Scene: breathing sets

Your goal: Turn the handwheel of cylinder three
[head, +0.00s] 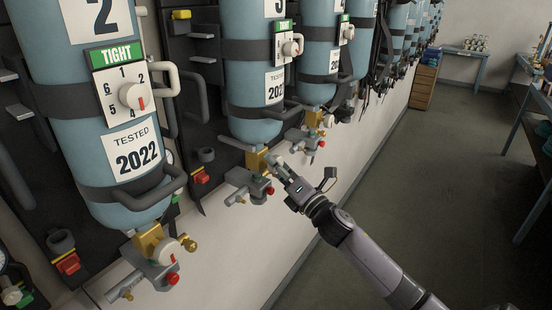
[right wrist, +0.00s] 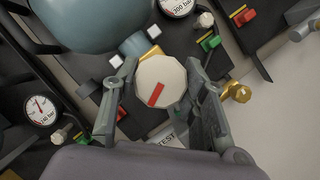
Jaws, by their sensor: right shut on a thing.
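Cylinder three (head: 252,92) is a blue bottle in the middle of the head view, with a TIGHT sign, a dial and a 2022 label. Its brass valve (head: 256,160) hangs below it. The handwheel (right wrist: 160,82) is pale and many-sided with a red mark, seen face-on in the right wrist view. My right gripper (head: 276,165) reaches up from the lower right to this valve. In the right wrist view its two fingers (right wrist: 160,80) stand on either side of the handwheel and are shut on it. In the head view the fingers largely hide the wheel. My left gripper is not in view.
Cylinder two (head: 70,185) hangs at the left, with its own handwheel (head: 172,252) and dial. Further cylinders (head: 318,75) line the wall behind. A pressure gauge (right wrist: 40,108) and a brass fitting (right wrist: 238,92) lie near the wheel. The floor (head: 420,180) to the right is clear.

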